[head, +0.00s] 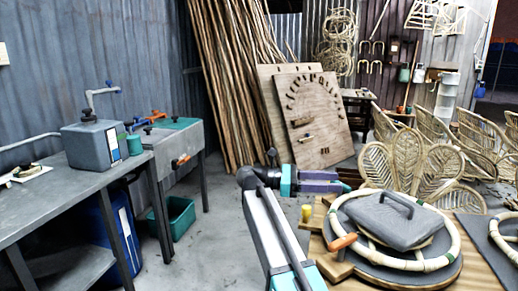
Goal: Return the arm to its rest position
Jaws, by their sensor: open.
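My arm rises from the bottom centre of the head view, bends at a dark joint, and its last part points right. My gripper (345,186) is at the end of that part, above the left back edge of the wooden workbench (345,283). It is open, and I see nothing held in it. The fingers are small and seen from the side, so the gap between them is hard to make out. The gripper appears apart from the rattan ring (450,232) on the bench. My arm hides part of the floor and bench edge.
On the bench, a grey weight with a handle (385,222) sits inside the ring, near an orange-handled tool (343,242) and a yellow piece (306,212). Rattan chairs (435,165) stand behind. A grey table (40,205) with a steamer box (90,147) is left.

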